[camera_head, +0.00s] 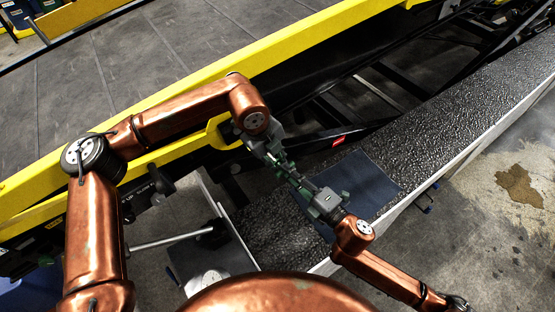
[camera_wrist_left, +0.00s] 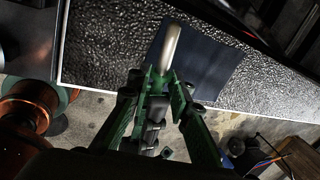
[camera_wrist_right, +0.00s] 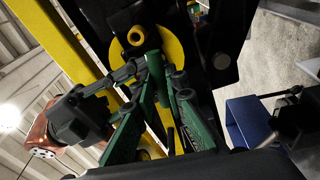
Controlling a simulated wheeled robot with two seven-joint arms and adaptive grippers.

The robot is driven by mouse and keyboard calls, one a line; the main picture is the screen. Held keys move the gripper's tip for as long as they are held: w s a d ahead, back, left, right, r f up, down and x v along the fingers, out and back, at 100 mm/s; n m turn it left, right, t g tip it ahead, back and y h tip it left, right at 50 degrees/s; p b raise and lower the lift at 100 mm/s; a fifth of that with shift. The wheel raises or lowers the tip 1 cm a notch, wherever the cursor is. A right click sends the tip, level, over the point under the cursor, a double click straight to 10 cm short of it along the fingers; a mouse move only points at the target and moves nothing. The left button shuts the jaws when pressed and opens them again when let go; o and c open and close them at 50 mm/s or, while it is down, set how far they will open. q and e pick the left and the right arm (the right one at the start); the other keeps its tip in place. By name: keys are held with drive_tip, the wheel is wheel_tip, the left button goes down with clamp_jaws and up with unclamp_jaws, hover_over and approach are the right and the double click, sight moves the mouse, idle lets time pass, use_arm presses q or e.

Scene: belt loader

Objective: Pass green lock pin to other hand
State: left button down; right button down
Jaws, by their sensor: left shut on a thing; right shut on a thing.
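The green lock pin shows as a short green rod (camera_wrist_right: 155,72) between the fingertips of my right gripper (camera_wrist_right: 160,88) in the right wrist view. A pale metal shaft (camera_wrist_left: 171,46), apparently part of the pin, sticks out past the fingertips of my left gripper (camera_wrist_left: 161,82) in the left wrist view. In the head view my left gripper (camera_head: 285,170) and right gripper (camera_head: 303,187) meet tip to tip, and the pin between them is too small to make out. Both are shut on the pin. The fingers hide much of it.
Below the grippers lies a dark mat (camera_head: 365,180) on the black textured belt (camera_head: 450,130). The loader's yellow rail (camera_head: 290,45) runs behind my left arm. Bare concrete floor (camera_head: 470,230) is free at the right.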

drive_tip(key=c, duration=1.9)
unclamp_jaws()
drive_tip(key=shift+a, duration=0.1)
drive_tip(key=shift+s, duration=0.1)
